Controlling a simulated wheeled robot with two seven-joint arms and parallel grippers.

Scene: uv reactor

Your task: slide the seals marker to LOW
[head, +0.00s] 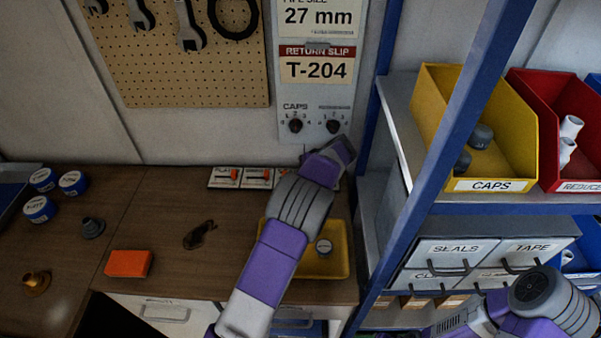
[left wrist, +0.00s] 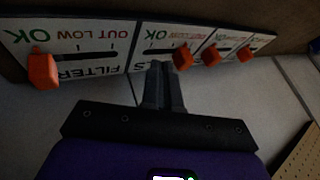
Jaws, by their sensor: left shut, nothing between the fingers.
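The seals card (left wrist: 140,60) appears upside down in the left wrist view, its heading partly covered by my fingers. Its orange marker (left wrist: 182,57) stands at the right part of the slot, towards the OUT and LOW labels and away from OK; I cannot tell the exact tick. My left gripper (left wrist: 163,66) is shut and empty, its fingertips at the slot just left of the marker; contact is unclear. In the head view my left arm covers this card, and the fingertips are hidden behind the wrist. Only part of my right arm shows, at the lower right.
The filters card (left wrist: 92,72) has its orange marker (left wrist: 42,70) at the left end. A yellow tray (head: 338,262) is below my left arm. A blue shelf post (head: 440,150) stands to the right.

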